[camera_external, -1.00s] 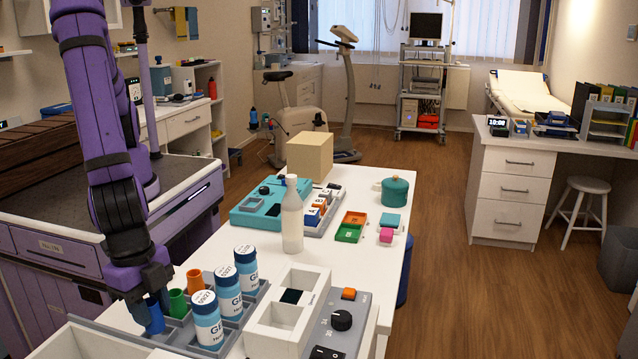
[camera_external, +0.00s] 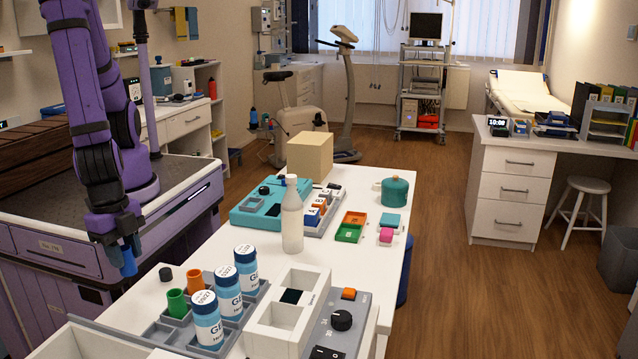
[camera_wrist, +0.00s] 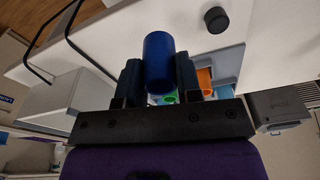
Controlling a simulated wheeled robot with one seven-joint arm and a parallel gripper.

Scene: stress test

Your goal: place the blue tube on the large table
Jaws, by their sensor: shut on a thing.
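The blue tube (camera_external: 128,262) is held in my gripper (camera_external: 122,243), hanging below it in the outside view. It is clear of the grey rack (camera_external: 176,334) and left of it, near the left edge of the large white table (camera_external: 340,268). In the wrist view the blue tube (camera_wrist: 159,62) sits between both fingers of my gripper (camera_wrist: 158,80), which are shut on it. The table (camera_wrist: 110,45) shows beyond it there.
The rack holds a green tube (camera_external: 178,303), an orange tube (camera_external: 195,281) and white-blue bottles (camera_external: 228,293). A black cap (camera_external: 166,273) lies by the rack. A clear bottle (camera_external: 292,216) stands mid-table. Bare table lies left of the bottle.

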